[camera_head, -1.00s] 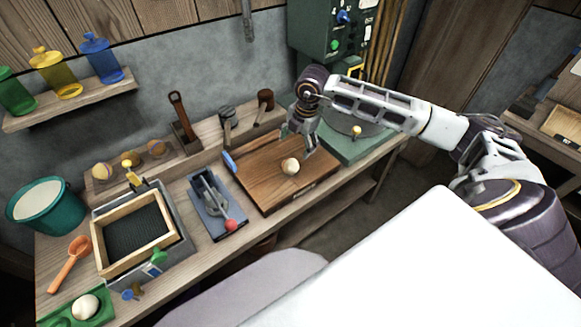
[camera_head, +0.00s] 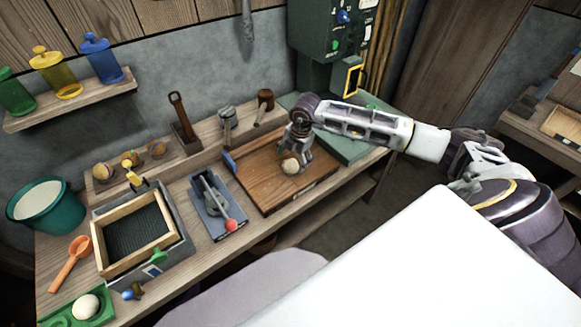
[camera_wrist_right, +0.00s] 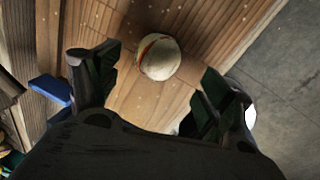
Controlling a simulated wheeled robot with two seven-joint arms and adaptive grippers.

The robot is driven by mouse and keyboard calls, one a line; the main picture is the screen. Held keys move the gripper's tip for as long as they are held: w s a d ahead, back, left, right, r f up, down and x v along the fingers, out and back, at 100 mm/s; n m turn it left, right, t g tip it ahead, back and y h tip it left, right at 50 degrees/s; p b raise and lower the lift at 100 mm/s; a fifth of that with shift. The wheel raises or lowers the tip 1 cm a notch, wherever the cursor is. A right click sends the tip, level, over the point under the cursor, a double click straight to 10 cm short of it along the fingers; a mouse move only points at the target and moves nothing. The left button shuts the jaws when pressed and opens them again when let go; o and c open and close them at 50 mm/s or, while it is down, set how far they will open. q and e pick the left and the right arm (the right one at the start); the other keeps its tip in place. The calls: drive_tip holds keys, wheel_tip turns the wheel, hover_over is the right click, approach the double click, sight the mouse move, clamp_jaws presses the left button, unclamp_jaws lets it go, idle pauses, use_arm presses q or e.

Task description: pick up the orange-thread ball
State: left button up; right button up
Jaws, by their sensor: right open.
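A cream ball (camera_head: 290,166) rests on the brown wooden board on the bench. In the right wrist view the ball (camera_wrist_right: 160,57) shows a thin orange-red line and a green line on its left side. My right gripper (camera_head: 298,156) is at the ball, just behind it in the head view. In the wrist view its two dark fingers (camera_wrist_right: 155,85) are apart, with the ball between and slightly beyond the tips and a gap on both sides. I cannot tell the exact height of the fingertips. My left gripper is not in view.
The wooden board (camera_head: 265,188) has a blue piece (camera_head: 229,162) at its left edge. A clamp-like tool (camera_head: 216,205) with a red knob stands left of it. Several other balls sit on a rack, and a pale one (camera_head: 86,307) lies in a green tray. A green machine (camera_head: 325,30) stands behind.

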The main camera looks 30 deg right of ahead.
sight(291, 162)
drive_tip(key=shift+f, duration=0.15)
drive_tip(key=shift+w+a+f, duration=0.1)
drive_tip(key=shift+w+f, duration=0.1)
drive_tip(key=shift+f, duration=0.6)
drive_tip(key=shift+w+f, duration=0.2)
drive_tip(key=shift+f, duration=0.6)
drive_tip(key=shift+w+a+f, duration=0.1)
drive_tip(key=shift+w+f, duration=0.1)
drive_tip(key=shift+f, duration=0.6)
drive_tip(key=c, duration=1.2)
drive_tip(key=shift+o, duration=0.2)
drive_tip(key=shift+r, duration=0.15)
drive_tip(key=shift+r, duration=4.9)
drive_tip(key=shift+s+f, duration=0.1)
